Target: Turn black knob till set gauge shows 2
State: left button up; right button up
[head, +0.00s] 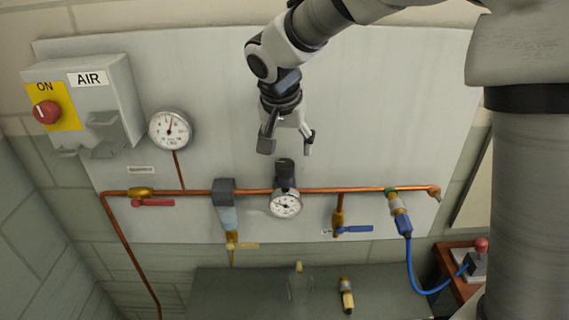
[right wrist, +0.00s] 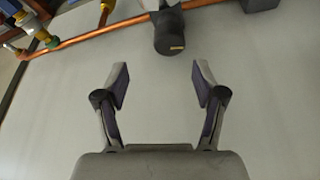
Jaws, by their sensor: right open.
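The black knob (head: 285,167) stands on top of the regulator on the copper pipe in the head view. The set gauge (head: 285,205) is a round white dial just below it; its needle is too small to read surely. My right gripper (head: 286,146) is open and empty, a little above the knob and apart from it. In the right wrist view the black knob (right wrist: 168,38) is at the top, beyond the gap between the open fingers (right wrist: 160,85). The gauge face is hidden there. My left gripper is not in view.
A copper pipe (head: 320,190) runs across the pale panel (head: 390,100). A red-handled valve (head: 150,202), a filter (head: 226,205), a blue-handled valve (head: 350,229) and a blue hose (head: 413,260) flank the knob. A second gauge (head: 170,129) and the AIR box (head: 90,105) are at left.

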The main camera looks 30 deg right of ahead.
aim_at(284, 164)
jog(key=w+f, duration=0.1)
jog(key=w+a+f+p, duration=0.1)
jog(key=f, duration=0.1)
jog(key=shift+w+f, duration=0.2)
jog(key=d+f, duration=0.2)
jog(key=f, duration=0.1)
jog(key=shift+w+d+f+p, duration=0.15)
jog(key=shift+d+f+p, duration=0.1)
jog(key=shift+p, duration=0.15)
jog(key=shift+w+a+r, duration=0.1)
jog(key=shift+a, duration=0.3)
jog(key=shift+c, duration=0.7)
jog(key=c, duration=0.5)
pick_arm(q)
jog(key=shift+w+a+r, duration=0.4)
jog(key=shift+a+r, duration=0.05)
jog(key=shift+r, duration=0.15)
pick_arm(e)
jog(key=c, duration=0.5)
